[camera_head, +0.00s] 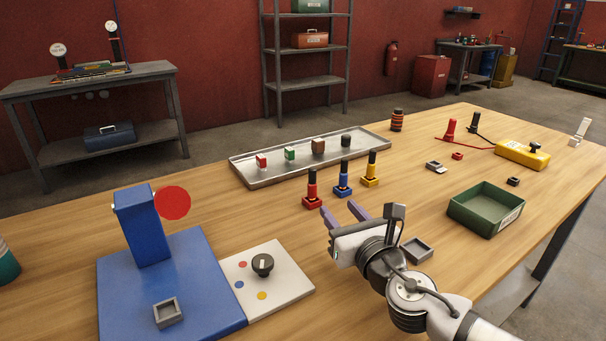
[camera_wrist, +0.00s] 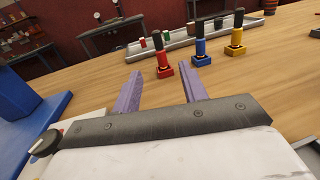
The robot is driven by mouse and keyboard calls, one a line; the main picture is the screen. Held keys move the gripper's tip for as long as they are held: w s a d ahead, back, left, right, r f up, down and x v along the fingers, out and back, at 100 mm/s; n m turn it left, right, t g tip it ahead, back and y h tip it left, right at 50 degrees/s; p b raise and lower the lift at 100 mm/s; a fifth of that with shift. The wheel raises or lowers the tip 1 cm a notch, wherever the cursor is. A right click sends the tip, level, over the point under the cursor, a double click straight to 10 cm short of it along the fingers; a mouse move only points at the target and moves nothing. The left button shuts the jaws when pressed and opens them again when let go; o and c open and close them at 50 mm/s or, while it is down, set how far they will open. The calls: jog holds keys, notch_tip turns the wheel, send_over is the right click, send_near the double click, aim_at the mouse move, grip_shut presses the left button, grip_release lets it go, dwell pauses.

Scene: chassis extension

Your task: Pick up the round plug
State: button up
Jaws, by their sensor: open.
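Several small pieces stand in a row on a shallow metal tray (camera_head: 243,176) at the back middle of the bench. They are a red piece (camera_head: 262,161), a green piece (camera_head: 290,153), a brown piece (camera_head: 318,147) and, at the right, a dark rounded piece (camera_head: 346,140). The dark one looks most like the round plug, but it is too small to be sure. My gripper (camera_head: 338,209) is open and empty above the bench, well in front of the tray. Its two purple fingers point towards the red, blue and yellow-based upright pieces.
Upright pieces with red (camera_head: 312,190), blue (camera_head: 343,180) and yellow (camera_head: 371,170) bases stand between my gripper and the tray. A green bin (camera_head: 460,212) is at right. A blue stand (camera_head: 146,228) and a white panel with a knob (camera_head: 284,291) are at left.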

aim_at(314, 180)
jog(key=p+x, duration=0.1)
jog(key=x, duration=0.7)
jog(key=shift+r, duration=0.1)
jog(key=shift+p+x, duration=0.8)
jog(key=shift+x, duration=2.3)
jog(key=shift+s+a, duration=0.1)
jog(key=shift+a, duration=0.05)
grip_shut()
jog(key=shift+r, duration=5)
